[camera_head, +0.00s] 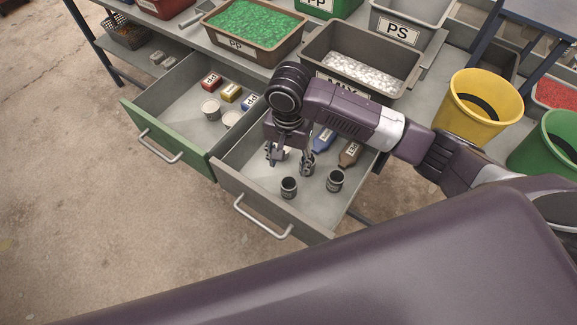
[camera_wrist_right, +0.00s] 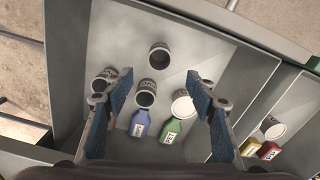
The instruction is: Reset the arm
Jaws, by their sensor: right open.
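My right arm (camera_head: 345,108) reaches in from the right, with its gripper (camera_head: 289,160) pointing down over the open grey drawer (camera_head: 240,187). In the right wrist view the same gripper (camera_wrist_right: 160,98) has its two blue-padded fingers spread wide, with nothing held between them. Below and between the fingers are a dark cup (camera_wrist_right: 146,93), a white-topped round container (camera_wrist_right: 182,106), a blue bottle (camera_wrist_right: 140,123) and a green bottle (camera_wrist_right: 171,130). Whether the fingers touch any of these I cannot tell. My left gripper is not in view.
Two dark cups (camera_head: 289,187) (camera_head: 335,180) and a brown bottle (camera_head: 350,153) lie near the gripper. The open green-fronted drawer (camera_head: 165,141) adjoins on the left. Bins, including the MIX bin (camera_head: 318,55), stand behind. A yellow bucket (camera_head: 478,110) stands right. Floor at left is clear.

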